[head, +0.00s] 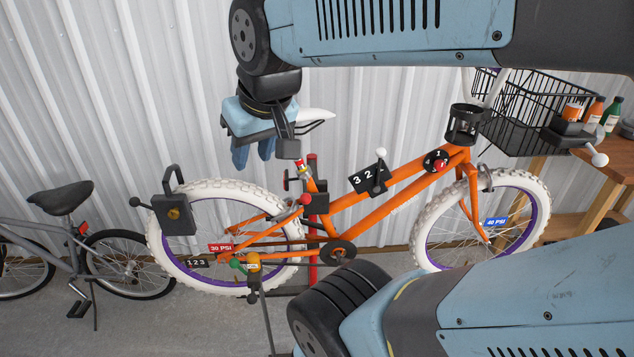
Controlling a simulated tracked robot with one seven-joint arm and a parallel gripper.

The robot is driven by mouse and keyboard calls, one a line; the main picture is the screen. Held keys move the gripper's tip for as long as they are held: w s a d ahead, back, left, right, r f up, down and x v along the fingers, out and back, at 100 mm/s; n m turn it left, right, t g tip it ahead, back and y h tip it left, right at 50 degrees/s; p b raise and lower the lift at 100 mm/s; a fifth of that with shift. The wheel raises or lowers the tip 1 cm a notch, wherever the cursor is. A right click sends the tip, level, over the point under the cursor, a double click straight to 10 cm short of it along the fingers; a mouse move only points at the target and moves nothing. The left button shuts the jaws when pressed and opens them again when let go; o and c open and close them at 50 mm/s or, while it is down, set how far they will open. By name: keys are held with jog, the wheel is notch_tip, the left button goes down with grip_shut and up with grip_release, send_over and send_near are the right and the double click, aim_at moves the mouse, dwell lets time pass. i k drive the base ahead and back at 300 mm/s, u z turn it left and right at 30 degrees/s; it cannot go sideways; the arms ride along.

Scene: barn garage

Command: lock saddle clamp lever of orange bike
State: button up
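The orange bike (397,199) stands side-on against the corrugated wall, with a white saddle (318,114). Below the saddle, around the seat post and the top of the seat tube, are small clamp parts (300,166) and a lever with a red knob (305,199). Which of these is the saddle clamp lever, and whether it is open or closed, I cannot tell. My gripper (252,157) hangs down left of the saddle, above the rear wheel. It is above and left of the clamp parts, with nothing visible held. Its finger opening is unclear from this angle.
A red stand post (312,258) is by the bike's middle. A large padlock (174,213) hangs at the rear wheel. A grey bike (62,238) stands left. A wire basket (518,105) and a wooden table (606,158) with bottles are right. My arm covers the top and lower right.

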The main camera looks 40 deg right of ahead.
aim_at(305, 198)
jog(key=z, duration=0.65)
jog(key=k, duration=1)
jog(key=z, duration=0.15)
jog(key=i, duration=0.8)
jog(key=u, duration=0.3)
